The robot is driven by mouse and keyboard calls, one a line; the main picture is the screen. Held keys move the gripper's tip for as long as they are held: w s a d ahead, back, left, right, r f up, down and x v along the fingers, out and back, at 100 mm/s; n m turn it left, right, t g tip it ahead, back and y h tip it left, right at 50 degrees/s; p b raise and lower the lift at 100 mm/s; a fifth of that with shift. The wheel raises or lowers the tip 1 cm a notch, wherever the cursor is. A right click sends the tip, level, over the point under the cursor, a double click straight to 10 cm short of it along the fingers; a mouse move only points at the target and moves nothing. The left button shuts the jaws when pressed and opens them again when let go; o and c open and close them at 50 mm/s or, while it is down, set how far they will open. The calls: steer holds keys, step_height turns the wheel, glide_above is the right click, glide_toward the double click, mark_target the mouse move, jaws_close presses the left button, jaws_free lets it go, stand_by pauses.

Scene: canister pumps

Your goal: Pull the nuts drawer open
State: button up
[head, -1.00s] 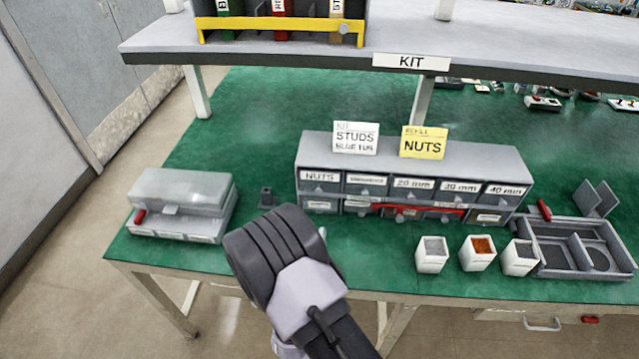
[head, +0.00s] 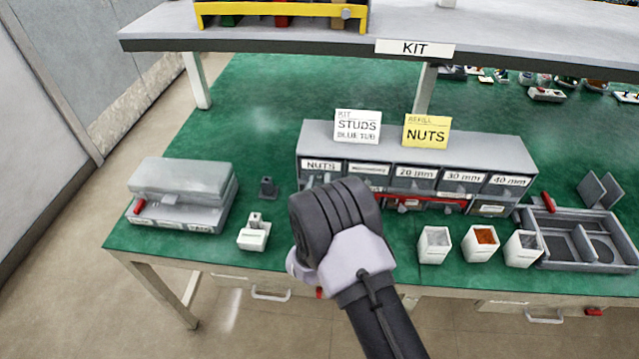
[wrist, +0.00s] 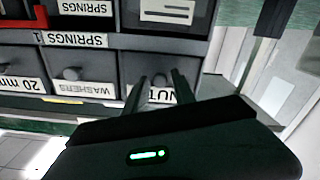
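The nuts drawer (head: 322,178) is the upper left drawer of the grey drawer cabinet (head: 440,146) and looks shut. In the wrist view, which is upside down, the nuts drawer (wrist: 160,62) has its label partly hidden by my gripper (wrist: 161,80). The two fingers are apart, just in front of the drawer face on either side of its knob area. I cannot tell whether they touch the knob. In the head view my wrist hides the fingertips and some lower drawers.
A washers drawer (wrist: 85,72) is beside it. White tubs (head: 433,245) and a grey tray (head: 585,262) stand at right. A grey case (head: 183,178), a dark peg (head: 267,187) and a small white block (head: 254,236) are at left. A shelf (head: 300,48) spans above.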

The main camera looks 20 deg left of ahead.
jaws_close()
stand_by(1.2)
